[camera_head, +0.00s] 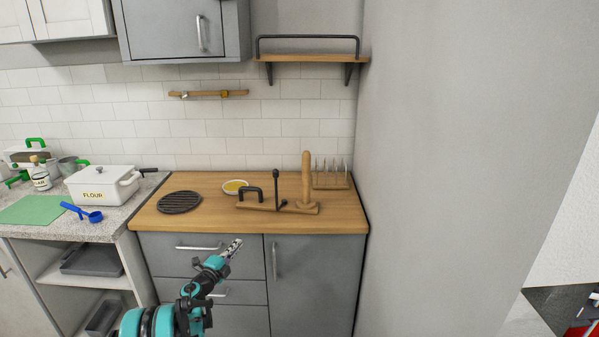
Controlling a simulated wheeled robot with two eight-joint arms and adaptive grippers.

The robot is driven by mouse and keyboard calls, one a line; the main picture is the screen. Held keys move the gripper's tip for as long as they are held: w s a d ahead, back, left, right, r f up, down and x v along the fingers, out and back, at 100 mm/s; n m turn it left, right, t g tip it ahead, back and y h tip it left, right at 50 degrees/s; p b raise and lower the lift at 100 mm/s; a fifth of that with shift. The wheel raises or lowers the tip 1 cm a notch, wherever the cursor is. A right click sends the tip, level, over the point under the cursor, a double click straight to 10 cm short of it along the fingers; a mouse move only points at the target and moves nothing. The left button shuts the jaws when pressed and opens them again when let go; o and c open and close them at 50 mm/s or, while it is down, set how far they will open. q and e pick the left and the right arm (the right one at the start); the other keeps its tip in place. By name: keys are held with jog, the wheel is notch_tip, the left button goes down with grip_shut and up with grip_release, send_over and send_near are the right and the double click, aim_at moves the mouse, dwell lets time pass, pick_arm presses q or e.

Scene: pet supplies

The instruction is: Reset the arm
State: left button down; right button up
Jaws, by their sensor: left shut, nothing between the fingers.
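My left arm comes in from the bottom left, teal and black. Its gripper (235,245) is shut and empty, in front of the grey drawers (200,242) and below the front edge of the wooden counter (335,222). It touches nothing that I can make out. My right gripper is not in view.
The wooden counter holds a round black trivet (180,202), a yellow-filled dish (235,187), a wooden stand with black handles (258,207), an upright wooden post (306,178) and a rack (332,182). A FLOUR box (101,186) and blue scoop (88,214) are left. A grey wall (440,150) bounds the right.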

pick_arm(q)
notch_tip(320, 180, up, 16)
jog(key=s+a+f+n+t+y, duration=0.1)
jog(key=s+n+t+y, duration=0.15)
jog(key=n+y, duration=0.3)
jog(key=s+r+n+g+y, duration=0.3)
jog(key=s+r+n+y, duration=0.1)
jog(key=s+r+n, duration=0.6)
jog(key=s+d+f+n+g+h, duration=0.1)
jog(key=s+d+f+g, duration=0.2)
jog(key=s, duration=1)
jog(key=s+d+f+n+g+h, duration=0.1)
jog(key=s+d+f, duration=0.4)
jog(key=s, duration=0.8)
jog(key=s+d+f+n+g+h, duration=0.2)
jog(key=s+d+f+g, duration=0.3)
jog(key=s+f, duration=0.4)
jog(key=s+n, duration=0.1)
jog(key=s, duration=0.3)
jog(key=shift+f+g, duration=0.25)
jog(key=shift+g, duration=0.1)
jog(key=shift+n, duration=0.25)
